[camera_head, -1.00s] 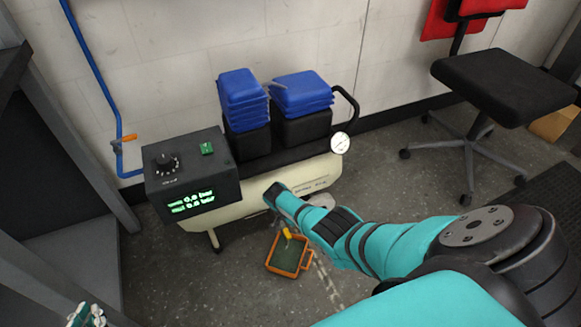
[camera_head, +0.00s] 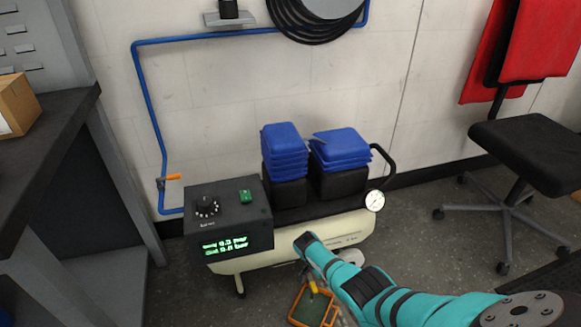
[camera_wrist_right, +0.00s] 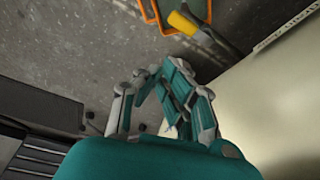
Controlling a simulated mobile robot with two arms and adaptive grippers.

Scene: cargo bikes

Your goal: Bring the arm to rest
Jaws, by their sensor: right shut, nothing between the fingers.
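In the head view my right arm (camera_head: 385,297) reaches in from the lower right. Its teal end lies in front of the cream tank of a compressor (camera_head: 235,263). The fingers are hard to make out there. In the right wrist view my right gripper (camera_wrist_right: 178,85) is shut with nothing between its fingers. A yellow handle (camera_wrist_right: 183,22) on a dark fitting is just beyond the fingertips, apart from them as far as I can tell. My left gripper is not in view.
An orange-rimmed tray (camera_head: 293,315) is on the floor beneath the yellow handle. A dark workbench (camera_head: 45,150) stands at left, a black chair (camera_head: 530,150) at right. Floor between compressor and chair is clear.

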